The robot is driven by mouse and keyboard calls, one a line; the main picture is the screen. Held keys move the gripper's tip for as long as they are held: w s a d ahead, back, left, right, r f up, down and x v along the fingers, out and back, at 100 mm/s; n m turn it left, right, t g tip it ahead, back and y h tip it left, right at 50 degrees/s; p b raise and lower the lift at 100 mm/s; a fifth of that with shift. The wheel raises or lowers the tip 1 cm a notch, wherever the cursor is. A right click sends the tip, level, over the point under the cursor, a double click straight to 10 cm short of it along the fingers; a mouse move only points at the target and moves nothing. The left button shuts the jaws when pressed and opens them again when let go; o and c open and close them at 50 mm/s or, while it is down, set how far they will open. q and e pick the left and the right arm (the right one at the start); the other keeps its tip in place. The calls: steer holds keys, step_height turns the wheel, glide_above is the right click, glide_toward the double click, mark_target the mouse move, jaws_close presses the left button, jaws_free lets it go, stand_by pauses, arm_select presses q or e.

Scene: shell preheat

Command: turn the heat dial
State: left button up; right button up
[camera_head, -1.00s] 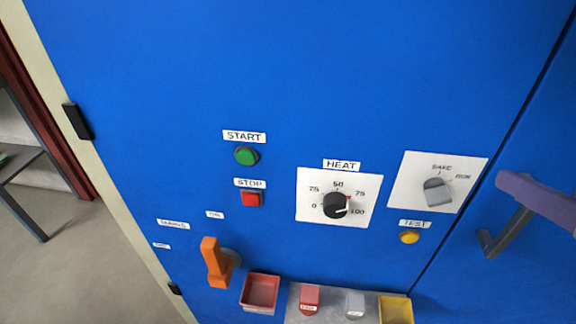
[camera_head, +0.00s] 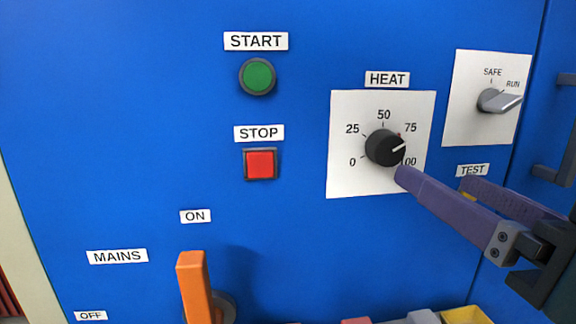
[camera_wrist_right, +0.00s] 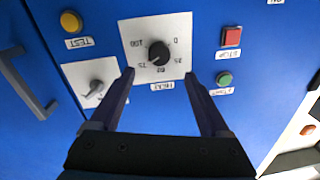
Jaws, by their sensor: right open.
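The heat dial (camera_head: 383,148) is a round black knob with a white pointer line on a white scale plate (camera_head: 345,184) marked 0 to 100. The line points right, between 75 and 100, and a small red mark shows near 75. My right gripper (camera_head: 435,180) comes in from the lower right with purple fingers. It is open, its fingertips below and right of the dial. In the right wrist view the dial (camera_wrist_right: 158,53) appears upside down, ahead of and between the spread fingertips (camera_wrist_right: 159,75), with no visible contact. My left gripper is not in view.
A green START button (camera_head: 258,76) and red STOP button (camera_head: 260,164) are left of the dial. A grey SAFE/RUN switch (camera_head: 498,101) is at the right, above the TEST label (camera_head: 473,170). An orange MAINS lever (camera_head: 194,288) sticks out at lower left. A door handle (camera_head: 553,176) is far right.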

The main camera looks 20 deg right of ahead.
mark_target(392, 151)
steer(key=w, duration=0.3)
steer(key=w+d+p, duration=0.1)
steer(key=w, duration=0.5)
steer(key=shift+d, duration=0.35)
steer(key=shift+s, duration=0.1)
steer(key=shift+c, duration=0.3)
steer(key=shift+r, duration=0.1)
jaws_close()
